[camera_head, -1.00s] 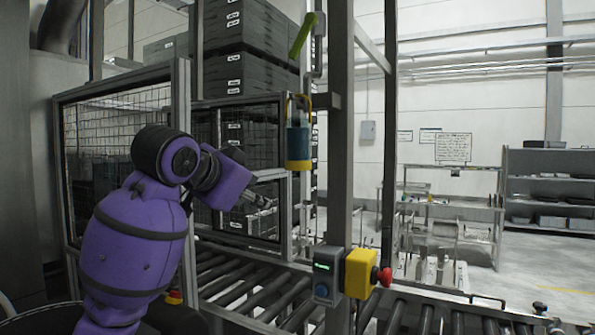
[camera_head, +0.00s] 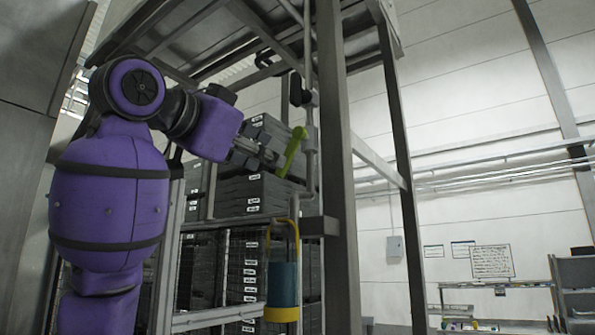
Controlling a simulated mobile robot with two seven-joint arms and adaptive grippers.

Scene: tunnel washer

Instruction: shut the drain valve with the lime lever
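The lime lever (camera_head: 291,152) sits on a vertical grey pipe (camera_head: 311,140) beside the frame post. It slants, with its upper end at the pipe and its lower end down to the left. My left gripper (camera_head: 268,158) is raised at the lever's height, just to its left, pointing right toward it. The fingers are small and dark against the crates, so I cannot tell whether they are apart or touch the lever. My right gripper is not in view.
A thick grey post (camera_head: 340,200) stands just right of the pipe. A blue and yellow lantern-like canister (camera_head: 282,282) hangs below the lever. Stacked dark crates (camera_head: 245,195) stand behind the gripper. Metal framework (camera_head: 200,35) spans overhead.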

